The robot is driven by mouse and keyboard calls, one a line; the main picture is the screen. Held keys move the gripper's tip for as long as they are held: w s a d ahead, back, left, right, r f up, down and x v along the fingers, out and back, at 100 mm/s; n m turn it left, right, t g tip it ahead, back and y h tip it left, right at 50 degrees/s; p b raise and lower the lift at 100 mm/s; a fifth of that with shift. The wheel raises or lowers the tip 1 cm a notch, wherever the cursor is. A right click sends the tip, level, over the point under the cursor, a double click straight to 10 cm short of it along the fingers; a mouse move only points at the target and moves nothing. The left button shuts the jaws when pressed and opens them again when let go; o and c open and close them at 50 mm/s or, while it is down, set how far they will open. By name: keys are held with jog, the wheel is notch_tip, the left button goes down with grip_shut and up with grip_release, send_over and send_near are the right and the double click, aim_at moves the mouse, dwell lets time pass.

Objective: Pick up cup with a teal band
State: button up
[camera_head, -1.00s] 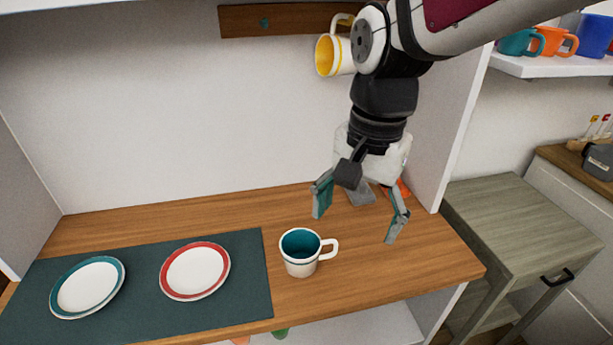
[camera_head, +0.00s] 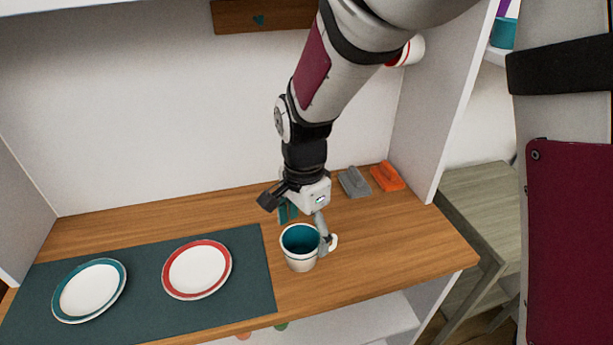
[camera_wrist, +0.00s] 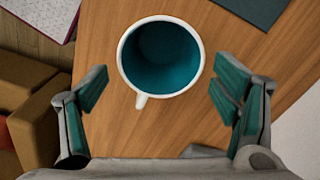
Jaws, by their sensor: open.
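The cup with a teal band (camera_head: 301,263) stands upright on the wooden counter, just right of the dark mat. It is white with a teal inside, and its handle points right in the head view. In the wrist view the cup (camera_wrist: 125,62) sits at the top centre, its handle toward my gripper. My gripper (camera_head: 303,228) is open and empty, just behind and above the cup, with one finger in front of part of the handle. In the wrist view my gripper (camera_wrist: 161,98) has its fingers spread to either side of the cup's near part; whether they touch it cannot be told.
A dark mat (camera_head: 245,285) holds a teal-rimmed plate (camera_head: 90,290) and a red-rimmed plate (camera_head: 197,270). Grey (camera_head: 354,182) and orange (camera_head: 387,176) objects lie at the back right. A side wall (camera_head: 440,100) bounds the counter (camera_head: 400,240) on the right.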

aim_at(303, 249)
jog(key=shift+a+f+b, duration=0.1)
jog(key=shift+f+b, duration=0.55)
jog(key=shift+f, duration=2.4)
jog(key=c, duration=1.4)
jog(key=shift+o, duration=0.2)
